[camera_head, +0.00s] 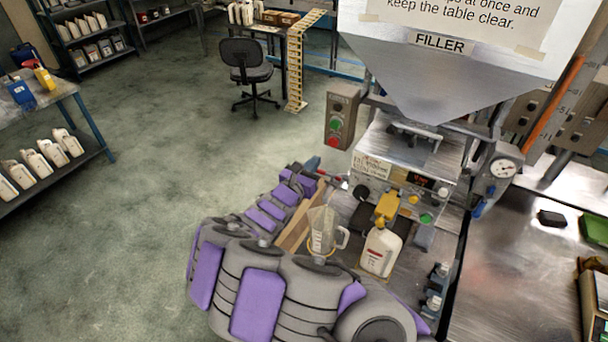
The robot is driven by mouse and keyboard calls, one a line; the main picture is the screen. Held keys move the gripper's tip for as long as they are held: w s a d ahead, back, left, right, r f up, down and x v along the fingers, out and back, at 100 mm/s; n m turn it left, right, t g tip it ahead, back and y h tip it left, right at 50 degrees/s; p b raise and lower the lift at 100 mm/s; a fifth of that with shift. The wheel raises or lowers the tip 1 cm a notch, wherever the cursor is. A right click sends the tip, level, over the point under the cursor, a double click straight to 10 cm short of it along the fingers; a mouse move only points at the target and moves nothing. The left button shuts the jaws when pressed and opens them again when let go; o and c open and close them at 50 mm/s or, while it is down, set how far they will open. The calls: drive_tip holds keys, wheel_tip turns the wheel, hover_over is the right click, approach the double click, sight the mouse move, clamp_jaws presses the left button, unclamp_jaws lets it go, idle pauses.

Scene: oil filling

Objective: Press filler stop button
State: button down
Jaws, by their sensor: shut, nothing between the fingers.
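The filler is a steel machine with a large hopper (425,85) labelled FILLER. Which button is the stop one is not readable. The filler's front panel (405,178) has a small red display and a green button (427,218). My purple and grey arm curves up from the bottom. My gripper (338,180) is shut and empty, small in view, below the control box and left of the front panel; contact with anything cannot be told.
A clear measuring jug (323,232) and a white bottle (380,250) stand close right of my arm, below the filler. A pressure gauge (503,168) is on the right. A steel table (515,270) extends right. The floor at left is open, with a chair (247,72) behind.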

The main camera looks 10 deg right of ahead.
drive_tip(key=v, duration=0.4)
drive_tip(key=shift+s+d, duration=0.1)
drive_tip(key=shift+s, duration=0.3)
drive_tip(key=shift+a, duration=0.3)
drive_tip(key=shift+d, duration=0.1)
